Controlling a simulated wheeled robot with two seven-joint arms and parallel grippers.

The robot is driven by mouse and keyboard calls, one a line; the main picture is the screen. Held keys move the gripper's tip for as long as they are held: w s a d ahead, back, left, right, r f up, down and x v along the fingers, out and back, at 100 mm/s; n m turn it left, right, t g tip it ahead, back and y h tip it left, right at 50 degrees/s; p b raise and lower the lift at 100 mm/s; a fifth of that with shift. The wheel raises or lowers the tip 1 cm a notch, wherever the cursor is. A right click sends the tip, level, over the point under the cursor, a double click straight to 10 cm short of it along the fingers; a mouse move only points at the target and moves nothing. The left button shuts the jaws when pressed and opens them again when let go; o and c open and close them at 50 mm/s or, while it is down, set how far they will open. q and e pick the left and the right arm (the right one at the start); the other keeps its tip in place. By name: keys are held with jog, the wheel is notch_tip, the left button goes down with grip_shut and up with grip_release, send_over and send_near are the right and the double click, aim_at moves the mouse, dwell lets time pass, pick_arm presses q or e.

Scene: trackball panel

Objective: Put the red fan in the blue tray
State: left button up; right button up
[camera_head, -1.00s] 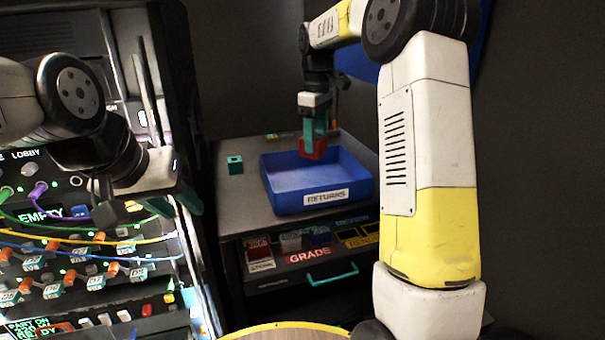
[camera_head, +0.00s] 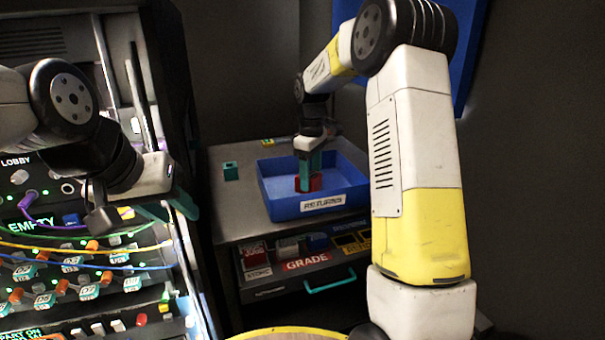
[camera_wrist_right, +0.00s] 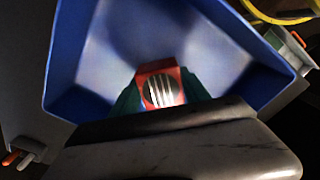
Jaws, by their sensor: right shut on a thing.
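The red fan (camera_head: 314,183) is a small red block, low inside the blue tray (camera_head: 305,207) labelled RETURNS. My right gripper (camera_head: 309,178), with teal fingers, points down into the tray and is shut on the fan. In the right wrist view the fan (camera_wrist_right: 160,88) shows a round silver grille between the teal fingers, with the tray floor around it. I cannot tell whether the fan touches the tray floor. My left gripper (camera_head: 166,208) is beside the panel at the left, its teal fingers partly seen.
The tray stands on a grey cabinet top (camera_head: 240,200). A teal cube (camera_head: 230,171) sits left of the tray. A cabinet drawer with a teal handle (camera_head: 330,281) is below. The lit panel (camera_head: 80,250) with cables and switches fills the left.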

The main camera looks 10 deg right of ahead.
jog(key=o, duration=1.5)
jog(key=shift+f, duration=0.1)
jog(key=shift+c, duration=0.2)
jog(key=s+r+m+t, duration=0.1)
jog(key=s+r, duration=0.2)
jog(key=r, duration=0.5)
jog(key=s+r+m, duration=0.1)
jog(key=s+r, duration=0.2)
jog(key=r, duration=0.5)
jog(key=s+f+m+t+y, duration=0.1)
jog(key=s+m, duration=0.3)
jog(key=s, duration=0.8)
jog(key=s+d+f+m+t+y, duration=0.1)
jog(key=s+f+m+t, duration=0.2)
jog(key=s, duration=0.8)
jog(key=shift+s+m+t, duration=0.35)
jog(key=shift+m+t, duration=0.25)
